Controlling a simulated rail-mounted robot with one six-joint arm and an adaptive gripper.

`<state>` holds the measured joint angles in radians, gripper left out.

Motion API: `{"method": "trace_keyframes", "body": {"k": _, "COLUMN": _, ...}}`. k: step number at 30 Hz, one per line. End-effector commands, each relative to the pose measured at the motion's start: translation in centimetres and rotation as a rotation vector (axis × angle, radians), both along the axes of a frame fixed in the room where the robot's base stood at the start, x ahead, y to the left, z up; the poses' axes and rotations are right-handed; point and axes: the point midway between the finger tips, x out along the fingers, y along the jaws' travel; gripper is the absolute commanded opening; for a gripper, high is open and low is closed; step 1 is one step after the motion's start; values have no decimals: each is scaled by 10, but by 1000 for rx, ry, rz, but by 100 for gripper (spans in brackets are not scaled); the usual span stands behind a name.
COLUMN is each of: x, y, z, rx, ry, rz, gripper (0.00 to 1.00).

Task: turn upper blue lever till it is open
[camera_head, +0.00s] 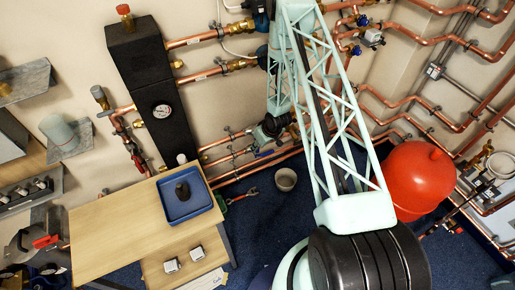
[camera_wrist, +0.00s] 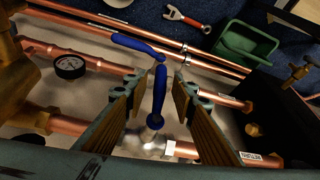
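In the wrist view, a blue lever (camera_wrist: 159,92) stands on a silver valve body (camera_wrist: 151,138) on the copper pipe nearer the camera. The floor shows at the top of this view, so it seems to be the upper lever. A second blue lever (camera_wrist: 137,45) slants across the pipes beyond it, its end close to the first one's tip. My gripper (camera_wrist: 161,84) is open, its two ribbed fingers on either side of the first lever with gaps visible. No grip is seen. In the head view, my arm partly hides the pipe area and the gripper is not clear.
A black box (camera_wrist: 285,120) with copper pipes is at the right in the wrist view, a round gauge (camera_wrist: 69,66) at the left. A green bin (camera_wrist: 245,45) and a red wrench (camera_wrist: 186,19) lie beyond. A wooden table (camera_head: 120,225) and red tank (camera_head: 412,180) stand apart.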

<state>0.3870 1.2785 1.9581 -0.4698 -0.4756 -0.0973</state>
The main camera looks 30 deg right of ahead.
Motion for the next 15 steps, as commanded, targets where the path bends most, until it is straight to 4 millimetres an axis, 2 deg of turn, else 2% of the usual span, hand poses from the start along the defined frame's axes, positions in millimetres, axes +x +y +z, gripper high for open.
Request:
{"method": "trace_keyframes", "body": {"k": 6, "x": 4, "y": 1, "z": -12, "rx": 0, "ry": 1, "rz": 0, "gripper": 24}}
{"method": "trace_keyframes", "body": {"k": 15, "x": 6, "y": 1, "z": -14, "rx": 0, "ry": 0, "rz": 0, "gripper": 24}}
